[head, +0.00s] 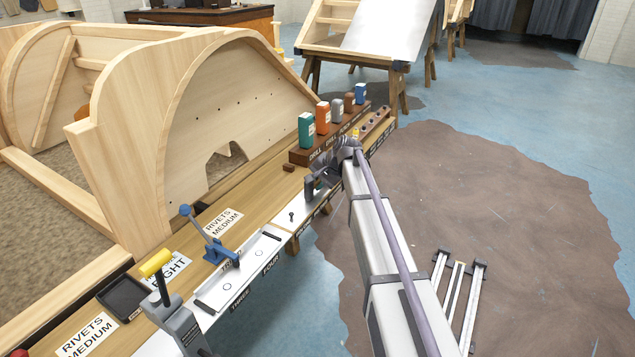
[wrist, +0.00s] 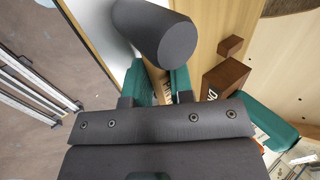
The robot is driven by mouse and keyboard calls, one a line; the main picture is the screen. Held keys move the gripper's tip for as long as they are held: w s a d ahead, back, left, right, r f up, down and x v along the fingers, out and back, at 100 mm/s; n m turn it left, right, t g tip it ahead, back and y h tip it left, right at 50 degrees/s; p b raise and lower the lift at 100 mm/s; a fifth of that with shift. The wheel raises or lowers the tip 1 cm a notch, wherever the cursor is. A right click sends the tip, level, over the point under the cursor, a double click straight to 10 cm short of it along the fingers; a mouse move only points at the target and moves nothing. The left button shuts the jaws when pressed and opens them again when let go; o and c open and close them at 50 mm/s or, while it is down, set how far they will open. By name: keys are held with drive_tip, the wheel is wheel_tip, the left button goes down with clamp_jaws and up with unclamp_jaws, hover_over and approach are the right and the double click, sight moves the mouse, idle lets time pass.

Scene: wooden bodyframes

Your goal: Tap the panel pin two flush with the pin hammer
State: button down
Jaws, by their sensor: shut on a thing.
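My gripper (wrist: 160,85) is shut on a wooden handle (wrist: 158,78) between its green fingers in the wrist view. A thick dark grey cylinder (wrist: 165,38), which looks like the head of the pin hammer, sits at the far end of this handle. In the head view my gripper (head: 314,186) is over the bench's right edge, and the hammer cannot be made out clearly against it. A small dark upright piece (head: 291,216), perhaps a panel pin, stands on the white strip, left of and nearer than my gripper and apart from it. I cannot tell which pin is number two.
A dark wooden rack (head: 300,156) with several coloured boxes stands behind my gripper. A small brown block (head: 288,167) lies near it. A blue lever tool (head: 212,240) and a grey press with a yellow handle (head: 178,318) stand nearer. The curved wooden bodyframe (head: 200,125) rises at left.

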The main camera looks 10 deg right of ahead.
drive_tip(key=shift+r+p, duration=2.75)
drive_tip(key=shift+p, duration=0.05)
wheel_tip(320, 180, up, 12)
drive_tip(key=p, duration=1.2)
